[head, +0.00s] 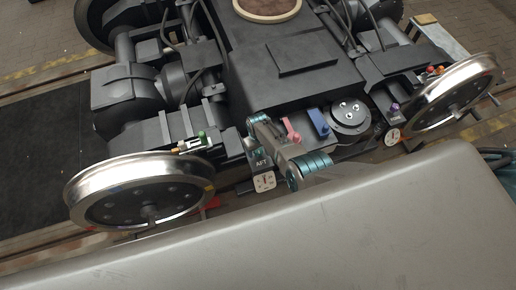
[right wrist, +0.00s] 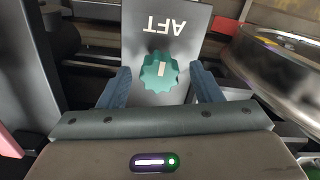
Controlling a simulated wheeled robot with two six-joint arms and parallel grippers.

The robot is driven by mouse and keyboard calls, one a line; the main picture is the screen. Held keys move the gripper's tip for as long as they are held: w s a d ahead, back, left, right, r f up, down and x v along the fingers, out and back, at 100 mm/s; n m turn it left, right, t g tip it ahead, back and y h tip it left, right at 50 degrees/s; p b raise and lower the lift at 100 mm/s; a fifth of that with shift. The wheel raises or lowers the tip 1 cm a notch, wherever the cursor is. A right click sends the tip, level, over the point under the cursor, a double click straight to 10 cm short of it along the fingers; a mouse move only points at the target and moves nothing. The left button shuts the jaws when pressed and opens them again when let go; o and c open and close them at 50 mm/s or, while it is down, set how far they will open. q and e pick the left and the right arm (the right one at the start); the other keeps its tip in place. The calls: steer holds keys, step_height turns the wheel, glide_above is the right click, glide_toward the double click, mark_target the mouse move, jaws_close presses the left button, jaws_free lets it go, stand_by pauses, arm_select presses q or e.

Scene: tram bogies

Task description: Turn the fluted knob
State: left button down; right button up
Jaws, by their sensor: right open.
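The fluted knob (right wrist: 159,72) is teal with a scalloped rim and a pale bar mark on its face, slightly tilted. It sits on a grey plate (right wrist: 188,45) lettered AFT, which reads upside down in the right wrist view. My right gripper (right wrist: 158,84) is open, with one blue finger on each side of the knob and a visible gap to each. In the head view my right gripper (head: 257,148) is over the AFT plate (head: 262,163) and partly hides the knob's area. My left gripper is not in view.
Beside the arm are a pink-red handle (head: 291,131), a blue block (head: 318,123) and a round black disc (head: 350,118) with bright studs. Steel wheels stand at left (head: 140,190) and right (head: 452,95). A dial (head: 392,137) is near the right wheel.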

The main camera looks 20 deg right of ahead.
mark_target(258, 150)
steer(key=shift+r, duration=0.1)
step_height(258, 150, up, 9)
steer(key=p, duration=0.2)
steer(key=shift+p, duration=0.3)
steer(key=shift+r, duration=0.85)
steer(key=s+d+f+m+b, duration=0.1)
steer(key=s+d+f, duration=0.3)
steer(key=s+f, duration=0.75)
steer(key=s+d+f+b, duration=0.1)
steer(key=s+d+f, duration=0.2)
steer(key=s+f, duration=0.85)
steer(key=s+d+f, duration=0.2)
steer(key=s, duration=0.6)
steer(key=s+d+f+m+b, duration=0.1)
steer(key=s+d+f, duration=0.1)
steer(key=s, duration=0.7)
steer(key=s+d+f+t, duration=0.1)
steer(key=s+d+f, duration=0.2)
steer(key=s, duration=0.6)
steer(key=shift+d+m+h, duration=0.25)
steer(key=shift+m+h, duration=0.05)
steer(key=shift+h, duration=0.1)
